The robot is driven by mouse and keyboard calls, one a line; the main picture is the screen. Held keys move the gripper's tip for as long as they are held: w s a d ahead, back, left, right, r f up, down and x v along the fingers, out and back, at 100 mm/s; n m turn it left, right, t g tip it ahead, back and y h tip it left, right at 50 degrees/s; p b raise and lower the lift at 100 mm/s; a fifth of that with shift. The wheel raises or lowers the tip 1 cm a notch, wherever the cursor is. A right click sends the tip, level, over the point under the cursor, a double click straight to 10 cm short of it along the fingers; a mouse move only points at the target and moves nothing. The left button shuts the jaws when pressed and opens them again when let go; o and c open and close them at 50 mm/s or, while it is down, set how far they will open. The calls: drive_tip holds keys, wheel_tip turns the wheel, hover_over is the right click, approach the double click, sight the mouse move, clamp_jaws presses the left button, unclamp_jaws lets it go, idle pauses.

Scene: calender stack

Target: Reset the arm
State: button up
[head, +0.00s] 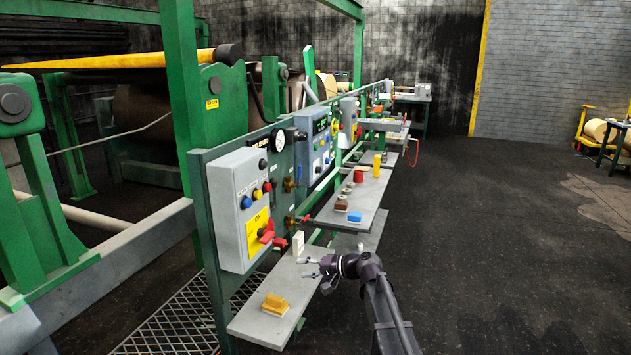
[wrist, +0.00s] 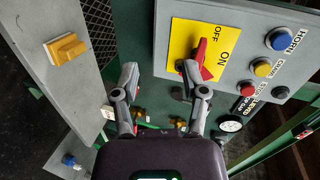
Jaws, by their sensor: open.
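My gripper (head: 306,268) is open and empty, above the near grey shelf in the head view. In the wrist view its two fingers (wrist: 158,74) are spread apart with nothing between them. They point toward the grey control box (wrist: 228,22), whose red rotary switch (wrist: 203,60) sits on a yellow OFF/ON plate (wrist: 188,32). The right finger's tip is close to the switch in the picture; I cannot tell whether they touch. The same switch shows in the head view (head: 267,231), to the left of my gripper.
The near shelf (head: 247,319) holds a yellow block (head: 274,305) and an upright white block (head: 298,243). A farther shelf (head: 352,192) carries a blue block (head: 354,217) and other small items. Brass valves (head: 289,222) stick out of the panel. The dark floor (head: 480,230) at right is clear.

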drive_tip(key=s+d+f+g+h+p, duration=0.1)
drive_tip(key=s+d+f+h, duration=0.2)
drive_tip(key=s+d, duration=0.3)
drive_tip(key=s+d+f+n+g+h+p, duration=0.1)
drive_tip(key=s+d+f+g+h, duration=0.1)
drive_tip(key=s+d+h, duration=0.4)
drive_tip(key=s+d+f+n+g+h+p, duration=0.1)
drive_tip(key=s+d+f+h, duration=0.4)
drive_tip(key=s, duration=0.8)
drive_tip(key=shift+s+d, duration=0.15)
drive_tip(key=shift+d, duration=1.55)
